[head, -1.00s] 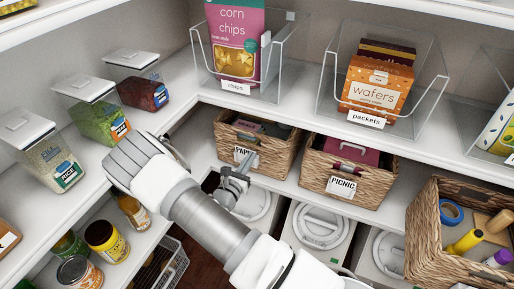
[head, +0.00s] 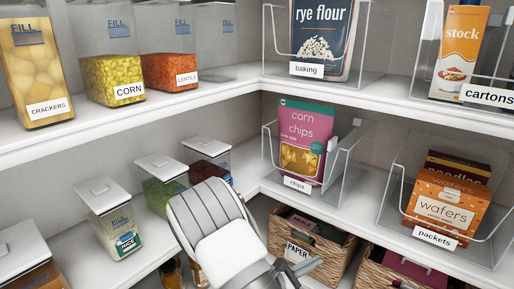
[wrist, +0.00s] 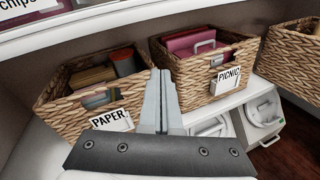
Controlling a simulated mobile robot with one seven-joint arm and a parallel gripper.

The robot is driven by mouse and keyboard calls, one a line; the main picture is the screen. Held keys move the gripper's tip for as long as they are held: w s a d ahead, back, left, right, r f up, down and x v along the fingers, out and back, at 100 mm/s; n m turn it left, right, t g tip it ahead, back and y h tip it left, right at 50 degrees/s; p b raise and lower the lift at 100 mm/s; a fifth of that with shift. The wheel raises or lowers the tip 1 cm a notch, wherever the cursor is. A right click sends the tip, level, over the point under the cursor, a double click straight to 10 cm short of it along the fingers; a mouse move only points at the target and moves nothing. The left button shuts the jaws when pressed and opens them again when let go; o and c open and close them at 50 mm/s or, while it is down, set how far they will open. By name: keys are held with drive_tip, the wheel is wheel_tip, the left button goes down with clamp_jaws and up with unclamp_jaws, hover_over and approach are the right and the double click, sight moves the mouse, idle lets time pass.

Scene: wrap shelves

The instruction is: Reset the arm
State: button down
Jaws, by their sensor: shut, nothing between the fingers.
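My gripper (wrist: 161,100) shows in the wrist view with its two grey fingers pressed together and nothing between them. It points toward the gap between the wicker basket labelled PAPER (wrist: 60,112) and the wicker basket labelled PICNIC (wrist: 201,91). I cannot tell whether it touches either one. The PAPER basket (head: 328,262) stands just right of my arm in that view.
Clear bins on the middle shelf hold corn chips (head: 303,145) and wafers (head: 442,203). Lidded containers, one of rice (head: 118,232), stand close to my arm on the left. Containers of corn (head: 113,78) and lentils (head: 170,70) fill the upper left shelf. White lidded bins (wrist: 262,112) sit below the baskets.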

drive_tip(key=s+d+r+m+g+y, duration=0.2)
drive_tip(key=s+r+m+g+y, duration=0.25)
drive_tip(key=s+r+m, duration=0.4)
drive_tip(key=s+d+r+m+g+y, duration=0.2)
drive_tip(key=s+r+m+g+y, duration=0.25)
drive_tip(key=s+r+m, duration=0.45)
drive_tip(key=s+a+r+m+t+y, duration=0.4)
drive_tip(key=s+a+r+t+y, duration=0.1)
drive_tip(key=s+r+t, duration=0.15)
wheel_tip(320, 180, up, 18)
drive_tip(key=p, duration=1.7)
drive_tip(key=shift+w+a+g+p, duration=0.25)
drive_tip(key=shift+w+g+p, duration=0.1)
drive_tip(key=shift+g, duration=0.1)
drive_tip(key=shift+d+f, duration=0.1)
drive_tip(key=shift+f, duration=0.05)
